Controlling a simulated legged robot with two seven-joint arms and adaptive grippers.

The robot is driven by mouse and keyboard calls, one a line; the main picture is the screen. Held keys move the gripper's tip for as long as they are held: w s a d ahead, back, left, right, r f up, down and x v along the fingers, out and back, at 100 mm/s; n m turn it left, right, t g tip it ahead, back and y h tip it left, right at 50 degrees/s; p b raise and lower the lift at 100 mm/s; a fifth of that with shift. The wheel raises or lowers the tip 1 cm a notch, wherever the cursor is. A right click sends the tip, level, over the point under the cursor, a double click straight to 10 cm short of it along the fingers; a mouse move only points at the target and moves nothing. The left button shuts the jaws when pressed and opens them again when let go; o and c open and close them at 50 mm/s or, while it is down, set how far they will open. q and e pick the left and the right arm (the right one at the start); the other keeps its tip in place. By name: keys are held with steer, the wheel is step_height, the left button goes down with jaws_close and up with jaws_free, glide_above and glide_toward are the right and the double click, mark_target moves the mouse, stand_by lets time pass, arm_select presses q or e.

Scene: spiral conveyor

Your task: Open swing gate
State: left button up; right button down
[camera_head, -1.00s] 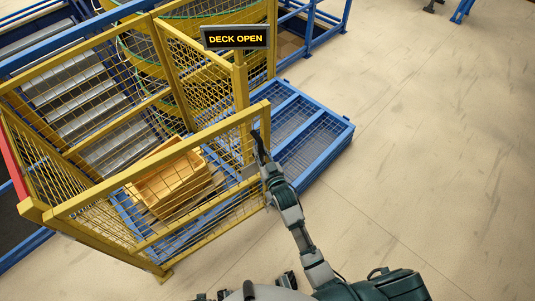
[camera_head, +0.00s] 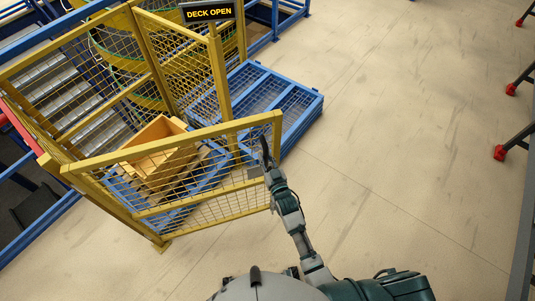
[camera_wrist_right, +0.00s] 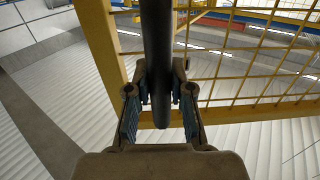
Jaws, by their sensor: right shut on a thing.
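The swing gate (camera_head: 180,140) is a yellow frame with wire mesh. In the head view its free end stands out from the yellow post (camera_head: 222,90), with a gap between them, so it is partly open. My right gripper (camera_head: 265,163) is at the free end, shut on the dark upright handle (camera_head: 264,146). In the right wrist view the dark bar of the handle (camera_wrist_right: 157,45) passes between the fingers of my right gripper (camera_wrist_right: 160,88), beside the yellow gate frame (camera_wrist_right: 98,35). My left gripper is not in view.
A sign reading "DECK OPEN" (camera_head: 208,12) tops the post. Dark legs with red feet (camera_head: 500,152) stand at the right. The floor between is clear.

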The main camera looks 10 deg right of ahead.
steer(key=shift+s+f, duration=0.1)
steer(key=shift+s, duration=0.05)
steer(key=c, duration=1)
jaws_free()
steer(key=v, duration=1.1)
steer(key=shift+s, duration=0.4)
